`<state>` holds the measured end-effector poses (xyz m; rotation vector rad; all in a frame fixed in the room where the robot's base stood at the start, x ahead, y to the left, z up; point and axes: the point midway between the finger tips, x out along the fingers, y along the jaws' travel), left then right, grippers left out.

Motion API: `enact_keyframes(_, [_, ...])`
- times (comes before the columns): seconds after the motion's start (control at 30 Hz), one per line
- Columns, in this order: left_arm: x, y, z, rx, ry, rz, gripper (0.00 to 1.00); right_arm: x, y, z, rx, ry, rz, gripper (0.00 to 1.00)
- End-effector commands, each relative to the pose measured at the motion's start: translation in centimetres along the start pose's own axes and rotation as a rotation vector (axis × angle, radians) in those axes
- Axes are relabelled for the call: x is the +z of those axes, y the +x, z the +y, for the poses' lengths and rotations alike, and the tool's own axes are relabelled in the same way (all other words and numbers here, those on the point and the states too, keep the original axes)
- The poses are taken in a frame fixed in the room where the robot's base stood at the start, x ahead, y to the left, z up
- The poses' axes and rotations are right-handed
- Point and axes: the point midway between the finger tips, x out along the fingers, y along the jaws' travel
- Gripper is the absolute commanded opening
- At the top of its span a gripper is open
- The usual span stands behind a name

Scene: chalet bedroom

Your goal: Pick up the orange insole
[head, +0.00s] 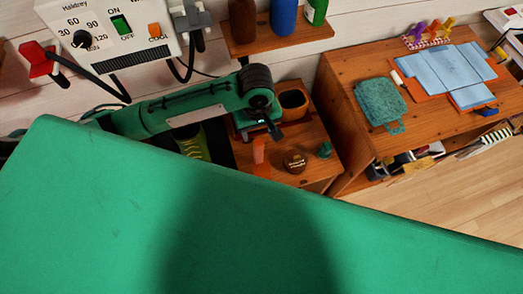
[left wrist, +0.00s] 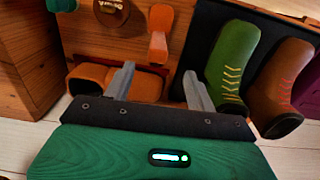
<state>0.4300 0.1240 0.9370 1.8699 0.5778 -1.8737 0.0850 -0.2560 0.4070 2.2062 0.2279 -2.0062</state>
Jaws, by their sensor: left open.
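The orange insole (head: 259,158) lies on a wooden surface below my left gripper in the head view. In the left wrist view the insole (left wrist: 159,30) is upper centre, with its near end roughly between the lines of the two fingers. My left gripper (left wrist: 158,70) is open and its fingers hold nothing. In the head view the left gripper (head: 266,131) is small and dark, partly hidden by its own arm. My right gripper is not in view.
A round brown tin (head: 295,161) sits right of the insole. Green and brown boots (left wrist: 235,60) stand on a dark mat close to the right finger. A brown-orange object (left wrist: 88,76) is close to the left finger. A wooden shelf (head: 275,42) with bottles hangs above.

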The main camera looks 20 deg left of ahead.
Motion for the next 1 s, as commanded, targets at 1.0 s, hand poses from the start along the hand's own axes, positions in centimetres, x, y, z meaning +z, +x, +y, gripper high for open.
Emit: enact_keyframes(1.0, [-0.9,12.8,0.1,-0.012,-0.013,0.002,0.56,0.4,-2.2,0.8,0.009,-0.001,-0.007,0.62])
